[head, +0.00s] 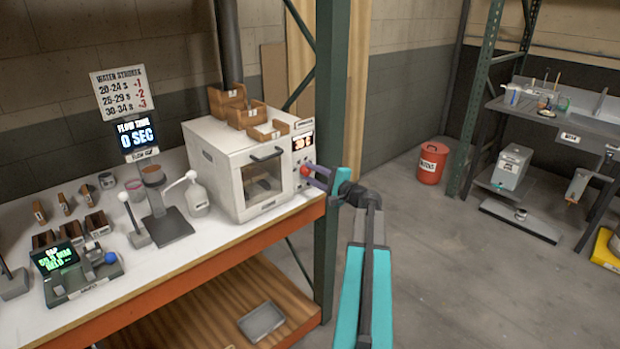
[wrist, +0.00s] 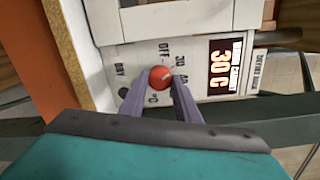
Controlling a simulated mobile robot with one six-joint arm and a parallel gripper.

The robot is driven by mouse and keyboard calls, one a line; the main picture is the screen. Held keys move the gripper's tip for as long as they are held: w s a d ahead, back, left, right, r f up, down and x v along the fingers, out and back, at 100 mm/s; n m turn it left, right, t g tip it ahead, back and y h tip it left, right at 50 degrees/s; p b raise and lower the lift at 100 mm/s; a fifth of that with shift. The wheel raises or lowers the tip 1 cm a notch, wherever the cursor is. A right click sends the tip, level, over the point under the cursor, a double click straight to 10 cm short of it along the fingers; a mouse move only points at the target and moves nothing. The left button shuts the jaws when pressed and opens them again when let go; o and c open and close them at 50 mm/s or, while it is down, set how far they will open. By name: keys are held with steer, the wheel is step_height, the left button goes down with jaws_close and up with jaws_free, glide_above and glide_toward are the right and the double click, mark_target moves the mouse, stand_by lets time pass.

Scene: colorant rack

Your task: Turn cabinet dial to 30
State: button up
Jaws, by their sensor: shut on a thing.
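The cabinet (head: 230,165) is a white box with a glass door, standing at the right end of the bench. Its dial is a round red knob (wrist: 160,76) on the front panel, seen in the wrist view with OFF, 30 and other marks around it. The orange display (wrist: 224,66) reads 30 C; it also shows in the head view (head: 302,143). My gripper (wrist: 160,84) is shut on the red dial, with one purple finger on each side of it.
Small wooden trays (head: 268,130) sit on the cabinet top. A green rack post (head: 328,130) rises close beside my arm. Open floor lies to the right.

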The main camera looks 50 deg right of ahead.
steer(key=o, duration=1)
steer(key=shift+o, duration=0.2)
steer(key=shift+s, duration=0.1)
steer(key=s+b, duration=0.3)
steer(key=s, duration=1)
steer(key=shift+s+a, duration=0.15)
steer(key=shift+s, duration=0.2)
